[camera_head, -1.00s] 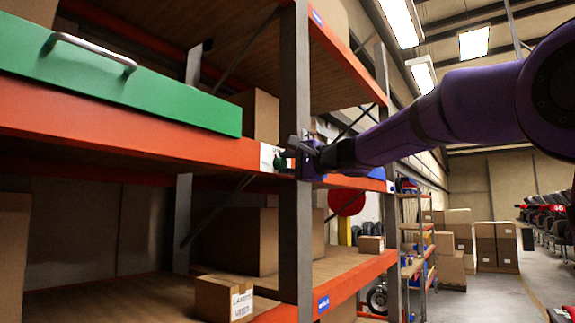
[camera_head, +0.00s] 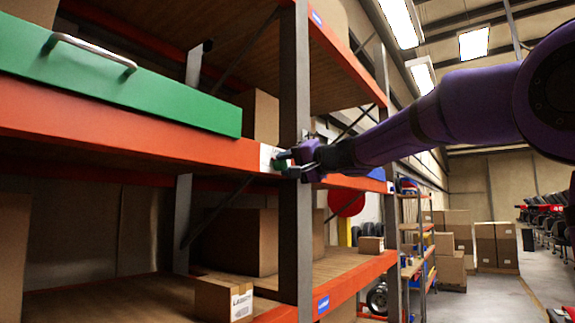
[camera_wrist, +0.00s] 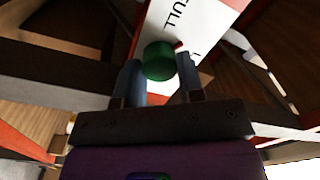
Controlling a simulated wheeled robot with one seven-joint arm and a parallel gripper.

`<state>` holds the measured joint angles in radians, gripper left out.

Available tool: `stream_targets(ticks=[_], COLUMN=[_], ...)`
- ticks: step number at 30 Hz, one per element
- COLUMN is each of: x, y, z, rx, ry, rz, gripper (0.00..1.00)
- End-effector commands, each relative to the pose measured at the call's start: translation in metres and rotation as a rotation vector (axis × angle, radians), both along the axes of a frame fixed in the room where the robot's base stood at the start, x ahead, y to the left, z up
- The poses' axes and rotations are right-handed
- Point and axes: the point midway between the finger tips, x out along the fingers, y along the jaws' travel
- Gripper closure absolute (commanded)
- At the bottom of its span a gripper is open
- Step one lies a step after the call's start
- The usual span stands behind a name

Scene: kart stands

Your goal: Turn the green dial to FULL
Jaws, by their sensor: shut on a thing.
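The green dial (camera_wrist: 159,61) is on a white label plate (camera_wrist: 205,22) fixed to the orange shelf beam. In the wrist view the plate shows the letters "ULL", turned sideways, beside the dial. My gripper (camera_wrist: 160,80) is shut on the dial, with one finger on each side of it. In the head view the green dial (camera_head: 280,164) shows small at my gripper (camera_head: 290,163), and the plate (camera_head: 266,158) is partly hidden. A small red mark shows near the dial's edge in the wrist view. I cannot tell which setting the dial points to.
A green drawer or case (camera_head: 120,80) with a metal handle lies on the shelf at upper left. A grey upright post (camera_head: 294,100) stands right behind my gripper. Cardboard boxes (camera_head: 224,298) sit on the lower shelf. The aisle floor at right is open.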

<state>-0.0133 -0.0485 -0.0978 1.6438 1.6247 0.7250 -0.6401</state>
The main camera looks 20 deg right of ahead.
Motion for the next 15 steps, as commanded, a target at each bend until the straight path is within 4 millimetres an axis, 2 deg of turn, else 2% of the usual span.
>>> stream_targets(ticks=[14,15], x=[0.0004,0.0003], y=[0.0003,0.0003], z=[-0.0024,-0.0024], rx=[-0.012,-0.011], ry=[-0.003,-0.002], rz=[0.001,0.002], gripper=[0.89,0.56])
